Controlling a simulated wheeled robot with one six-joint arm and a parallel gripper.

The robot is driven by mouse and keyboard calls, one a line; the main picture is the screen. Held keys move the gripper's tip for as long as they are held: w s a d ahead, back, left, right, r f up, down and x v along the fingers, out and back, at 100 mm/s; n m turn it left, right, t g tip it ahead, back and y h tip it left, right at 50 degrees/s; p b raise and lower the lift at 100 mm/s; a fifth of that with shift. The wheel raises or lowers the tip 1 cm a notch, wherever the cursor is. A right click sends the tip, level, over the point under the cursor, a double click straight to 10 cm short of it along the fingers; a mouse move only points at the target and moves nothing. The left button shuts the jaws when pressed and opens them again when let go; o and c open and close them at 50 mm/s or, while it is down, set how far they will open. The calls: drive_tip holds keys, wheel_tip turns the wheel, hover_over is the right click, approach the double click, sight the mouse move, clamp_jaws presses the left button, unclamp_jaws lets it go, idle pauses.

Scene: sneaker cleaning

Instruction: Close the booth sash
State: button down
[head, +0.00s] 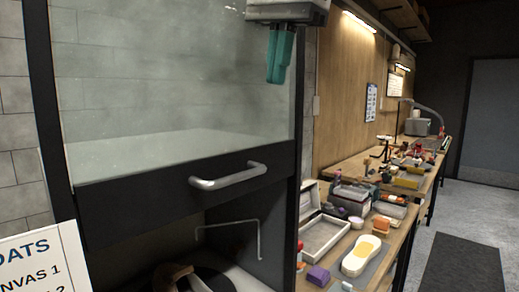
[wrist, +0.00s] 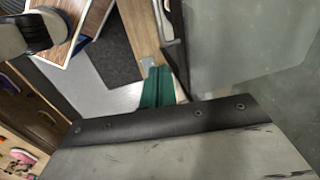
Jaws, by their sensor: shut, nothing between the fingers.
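The booth (head: 48,105) has a dark frame with a glass sash (head: 165,80). The sash's dark bottom rail carries a silver bar handle (head: 228,176). Below the rail the booth front is open. A dark, partly cut-off object (head: 174,275) shows inside, with a thin bent wire (head: 258,240) at the right. My gripper (head: 275,80) hangs at the upper right of the sash, above and right of the handle and apart from it. Its teal fingers are shut and empty. They also show in the wrist view (wrist: 155,90), beside a glassy pane (wrist: 235,50).
Right of the booth, a long wooden bench (head: 395,240) holds an open grey box (head: 325,238), a cream sole-shaped item (head: 359,256) and several small tools. A printed sign (head: 40,262) stands at lower left. Floor with a dark mat (head: 465,262) is clear at right.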

approach(257, 167)
drive_tip(key=f, duration=0.4)
drive_tip(key=a+f, duration=0.1)
drive_tip(key=f, duration=0.1)
drive_tip(key=shift+w+f, duration=0.35)
drive_tip(key=shift+f, duration=0.05)
